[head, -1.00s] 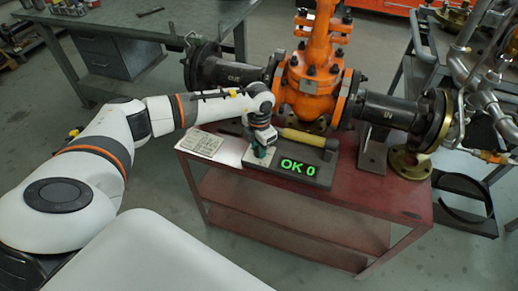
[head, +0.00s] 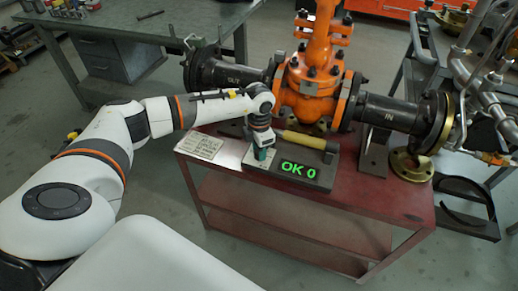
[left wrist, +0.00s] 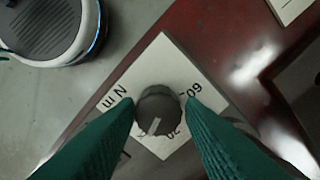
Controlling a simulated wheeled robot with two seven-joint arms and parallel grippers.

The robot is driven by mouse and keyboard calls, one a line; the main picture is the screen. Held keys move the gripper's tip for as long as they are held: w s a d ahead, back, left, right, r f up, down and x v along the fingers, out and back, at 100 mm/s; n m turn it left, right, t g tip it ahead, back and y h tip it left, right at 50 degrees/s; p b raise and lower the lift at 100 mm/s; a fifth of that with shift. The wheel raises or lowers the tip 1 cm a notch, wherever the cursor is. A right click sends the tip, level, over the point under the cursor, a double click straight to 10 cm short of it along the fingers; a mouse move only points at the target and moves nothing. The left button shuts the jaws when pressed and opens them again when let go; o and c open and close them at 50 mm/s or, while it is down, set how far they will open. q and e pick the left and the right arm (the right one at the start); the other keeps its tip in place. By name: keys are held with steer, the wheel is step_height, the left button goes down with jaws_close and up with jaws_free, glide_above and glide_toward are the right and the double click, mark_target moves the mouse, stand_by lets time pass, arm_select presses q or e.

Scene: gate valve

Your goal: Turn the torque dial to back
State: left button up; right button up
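The torque dial (left wrist: 158,110) is a dark round knob on a white scale plate (left wrist: 160,52) marked with "Nm", "60" and "20". Its pale pointer line faces the lower part of the left wrist picture. My left gripper (left wrist: 160,104) has its green fingers on either side of the knob, apparently touching it. In the head view the left gripper (head: 263,152) points down at the grey block (head: 318,182), hiding the dial. My right gripper is not in view.
The block lies on a red cart (head: 375,194). A yellow-handled tool (head: 303,139) lies behind it and a printed plate (head: 199,146) to the left. The orange gate valve (head: 308,85) with dark pipes stands behind. A grey workbench (head: 130,25) is at back left.

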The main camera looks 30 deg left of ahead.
arm_select(q)
steer(key=shift+o, duration=1.1)
step_height(320, 180, up, 12)
